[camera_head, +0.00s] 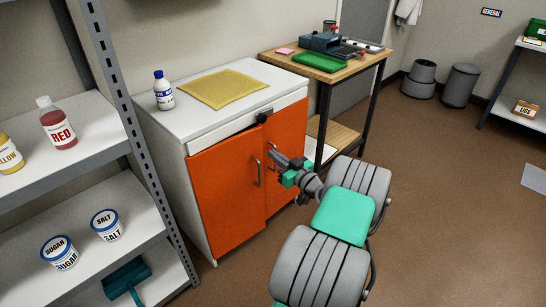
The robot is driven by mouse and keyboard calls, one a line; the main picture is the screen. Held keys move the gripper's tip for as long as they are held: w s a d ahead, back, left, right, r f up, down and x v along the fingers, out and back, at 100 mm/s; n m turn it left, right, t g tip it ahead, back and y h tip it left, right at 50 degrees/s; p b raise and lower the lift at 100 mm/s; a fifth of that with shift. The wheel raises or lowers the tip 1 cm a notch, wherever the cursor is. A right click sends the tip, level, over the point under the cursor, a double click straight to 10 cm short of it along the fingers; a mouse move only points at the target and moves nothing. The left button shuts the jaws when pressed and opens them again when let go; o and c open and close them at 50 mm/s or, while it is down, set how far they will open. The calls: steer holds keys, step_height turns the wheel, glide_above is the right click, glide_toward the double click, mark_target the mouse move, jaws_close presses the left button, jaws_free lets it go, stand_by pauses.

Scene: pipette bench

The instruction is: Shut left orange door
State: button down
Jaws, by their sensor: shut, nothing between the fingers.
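The left orange door (225,190) is on the front of a white cabinet, with a vertical metal handle (258,173) near its right edge. My gripper (273,155) is shut and empty. It is in front of the doors, just right of the left door's handle, and covers part of the right door. I cannot tell whether it touches the door.
A white drawer with a dark knob (262,117) is above the doors. Grey shelving (140,140) stands close on the left, a wooden table (353,68) behind right.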

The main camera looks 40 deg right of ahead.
mark_target(251, 137)
steer(key=w, duration=0.7)
steer(key=w+b, duration=0.1)
steer(key=w, duration=0.2)
steer(key=shift+w+d, duration=0.4)
